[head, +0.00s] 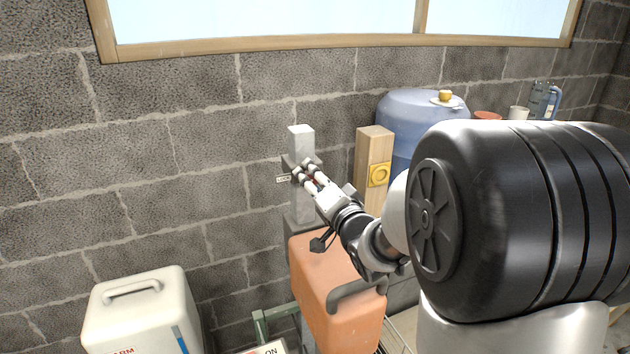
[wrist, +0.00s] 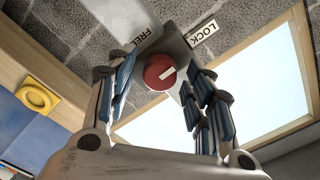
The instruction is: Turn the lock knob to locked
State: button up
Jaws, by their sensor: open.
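The lock knob (wrist: 161,72) is a round red knob with a white pointer bar, on a grey mount. In the wrist view a LOCK label (wrist: 203,34) is at its upper right and a FREE label (wrist: 144,34) at its upper left. The bar points right and slightly up, not plainly at either label. My gripper (head: 307,172) is open at the grey post (head: 301,142) in the head view, where its fingers hide most of the knob. In the wrist view the fingers stand on either side of the knob; I see no clear contact.
A wooden post (head: 374,147) with a yellow square fitting stands just right of the grey post, before a blue drum (head: 420,105). An orange case (head: 325,265) lies below my gripper. A white case (head: 138,300) is at lower left. The block wall is close behind.

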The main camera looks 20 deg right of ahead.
jog(key=s, duration=0.7)
jog(key=shift+s, duration=0.3)
jog(key=shift+f, duration=0.1)
dwell(0.3)
